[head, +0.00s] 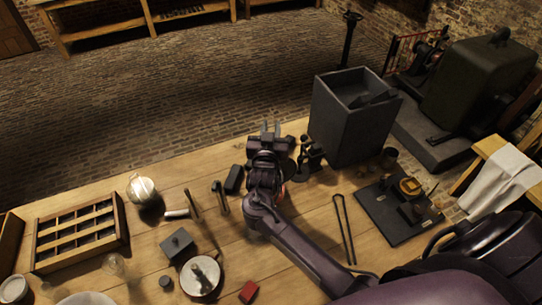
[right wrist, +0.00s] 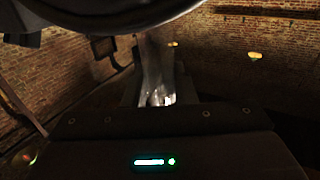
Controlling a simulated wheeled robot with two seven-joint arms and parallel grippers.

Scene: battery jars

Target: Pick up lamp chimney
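The lamp chimney (right wrist: 153,65) shows in the right wrist view as a clear, upright glass column with a bright glint low down. It stands between the fingers of my right gripper (right wrist: 160,94), which look closed about it. In the head view my right gripper (head: 271,128) points away from me at the table's far edge, its two fingers a narrow gap apart. The clear glass is too faint to make out there. My left gripper is not in view.
A dark open box (head: 335,112) stands close right of my right gripper. A black board (head: 388,226) with small parts and long tongs (head: 344,229) lie nearer. At left are a compartment tray (head: 122,222), a round glass vessel (head: 142,189) and a small lidded dark box (head: 178,246).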

